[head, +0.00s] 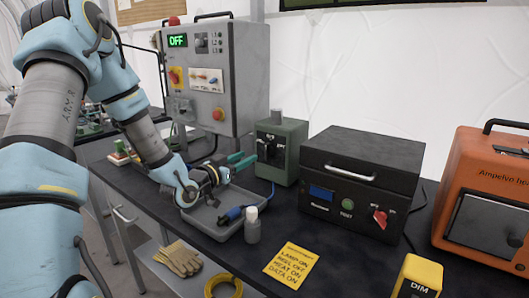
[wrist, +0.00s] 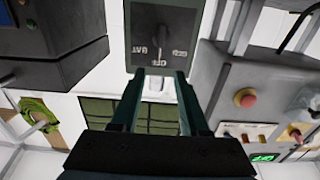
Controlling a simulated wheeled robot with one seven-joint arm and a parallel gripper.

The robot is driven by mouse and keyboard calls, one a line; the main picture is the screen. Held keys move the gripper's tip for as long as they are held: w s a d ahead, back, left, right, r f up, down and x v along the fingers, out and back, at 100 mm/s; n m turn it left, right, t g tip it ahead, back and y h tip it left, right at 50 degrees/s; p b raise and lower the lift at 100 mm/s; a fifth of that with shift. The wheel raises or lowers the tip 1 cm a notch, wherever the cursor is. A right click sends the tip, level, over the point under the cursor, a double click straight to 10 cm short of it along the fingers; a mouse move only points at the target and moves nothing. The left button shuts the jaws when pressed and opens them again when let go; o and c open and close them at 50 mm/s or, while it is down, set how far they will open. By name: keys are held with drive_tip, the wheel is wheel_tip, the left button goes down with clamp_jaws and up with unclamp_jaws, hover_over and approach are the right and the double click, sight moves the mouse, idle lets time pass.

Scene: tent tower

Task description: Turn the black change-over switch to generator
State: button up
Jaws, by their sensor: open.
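The black change-over switch (head: 268,150) is on the front of a green box (head: 291,151) standing on the dark bench. In the wrist view the switch (wrist: 162,38) is straight beyond the fingers, with lettering that reads BAT, OFF and what seems to be GEN, upside down. Its handle seems to be in line with OFF, but it is small and dark. My gripper (head: 243,161) is in front of the box, over the grey tray. In the wrist view my gripper (wrist: 160,76) is open, with nothing between the green fingers. The fingertips look apart from the switch.
A grey panel cabinet (head: 244,75) showing OFF stands left of the green box. A black device (head: 345,180) stands close on its right. An orange heater (head: 480,165) is further right.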

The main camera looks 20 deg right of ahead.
sight(266, 146)
drive_tip(key=p+x, duration=0.3)
drive_tip(key=x, duration=0.6)
drive_tip(key=shift+d+r, duration=0.1)
drive_tip(key=shift+w+d+p, duration=0.3)
drive_tip(key=shift+w+d, duration=0.05)
drive_tip(key=shift+d, duration=0.2)
drive_tip(key=shift+c, duration=0.2)
clamp_jaws()
